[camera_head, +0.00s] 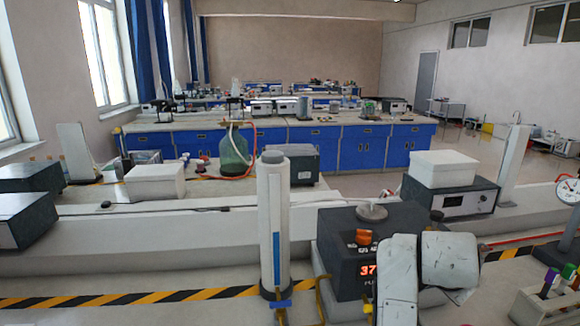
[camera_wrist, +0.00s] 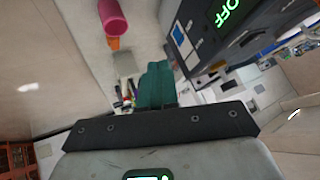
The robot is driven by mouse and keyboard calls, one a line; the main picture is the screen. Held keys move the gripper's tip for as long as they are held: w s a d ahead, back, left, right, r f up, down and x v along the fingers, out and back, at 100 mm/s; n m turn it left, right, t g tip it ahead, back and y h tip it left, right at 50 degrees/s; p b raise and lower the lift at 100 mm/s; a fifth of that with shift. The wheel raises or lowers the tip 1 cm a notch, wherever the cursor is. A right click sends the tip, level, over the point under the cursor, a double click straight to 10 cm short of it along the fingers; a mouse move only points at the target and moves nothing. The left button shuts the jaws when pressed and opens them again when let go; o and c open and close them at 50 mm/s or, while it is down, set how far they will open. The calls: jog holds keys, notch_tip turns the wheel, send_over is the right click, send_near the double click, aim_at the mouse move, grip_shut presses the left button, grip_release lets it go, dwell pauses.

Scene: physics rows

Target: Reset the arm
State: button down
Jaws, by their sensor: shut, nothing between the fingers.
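My gripper (camera_wrist: 157,85) shows in the wrist view as two teal fingers pressed together, with nothing between them. In the head view my white arm links stand at the lower right, and the gripper itself is not seen there. The links are in front of a dark heating device (camera_head: 385,222) with a red display and partly cover it. In the wrist view, a dark device (camera_wrist: 232,28) with a green OFF display lies to the upper right of the fingers, apart from them in the picture.
A tall white cylinder (camera_head: 274,225) stands left of the heating device. A pink cup (camera_wrist: 112,17) shows at the upper left of the wrist view. A tube rack (camera_head: 545,300) and a round gauge (camera_head: 568,192) are at right. The front bench left of the cylinder is mostly clear.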

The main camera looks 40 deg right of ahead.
jog(key=w+a+f+n+t+y, duration=0.1)
jog(key=a+f+n+t+y, duration=0.15)
jog(key=a+f+n, duration=0.95)
jog(key=s+a+f+n+g+y, duration=0.3)
jog(key=s+a+f+n+y, duration=0.2)
jog(key=a+f, duration=0.8)
jog(key=s+a+n, duration=0.3)
jog(key=s, duration=0.1)
jog(key=shift+s, duration=0.3)
jog(key=shift+y, duration=0.25)
